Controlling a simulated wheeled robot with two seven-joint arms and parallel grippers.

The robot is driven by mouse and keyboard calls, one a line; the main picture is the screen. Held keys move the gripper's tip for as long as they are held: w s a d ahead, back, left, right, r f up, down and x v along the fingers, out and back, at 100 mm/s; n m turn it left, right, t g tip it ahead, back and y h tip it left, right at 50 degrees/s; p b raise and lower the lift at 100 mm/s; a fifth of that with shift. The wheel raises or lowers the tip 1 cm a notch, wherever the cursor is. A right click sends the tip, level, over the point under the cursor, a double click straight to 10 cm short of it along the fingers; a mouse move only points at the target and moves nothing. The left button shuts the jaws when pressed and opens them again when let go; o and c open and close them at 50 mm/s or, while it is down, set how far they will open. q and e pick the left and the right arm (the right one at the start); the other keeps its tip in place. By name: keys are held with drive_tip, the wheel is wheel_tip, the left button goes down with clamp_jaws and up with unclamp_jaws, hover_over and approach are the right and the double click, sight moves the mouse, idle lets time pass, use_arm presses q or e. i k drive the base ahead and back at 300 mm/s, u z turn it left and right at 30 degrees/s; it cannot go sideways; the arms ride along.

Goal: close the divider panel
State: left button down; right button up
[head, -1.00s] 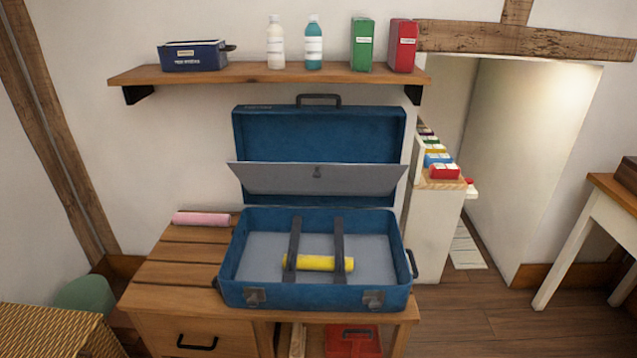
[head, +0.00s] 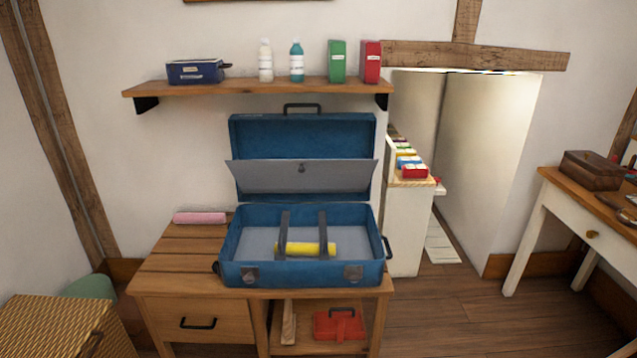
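A blue suitcase (head: 368,276) stands open on a wooden cabinet, its lid (head: 300,130) raised upright at the back. A grey divider panel (head: 270,176) hangs from the lid, tilted out forward over the rear of the base, with a small dark catch near its upper middle. In the base, two dark straps (head: 283,228) run front to back over the grey lining, and a yellow roll (head: 316,249) lies at them. Neither of my grippers is in view.
The cabinet top (head: 180,248) holds a pink roll (head: 200,218) left of the suitcase. A wall shelf (head: 230,90) with bottles and boxes is above. A wicker basket (head: 50,325) stands at left, a white-legged table (head: 560,195) at right. Floor is clear between cabinet and table.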

sight(340, 175)
drive_tip(key=z, duration=0.6)
drive_tip(key=i, duration=0.65)
drive_tip(key=z, duration=0.4)
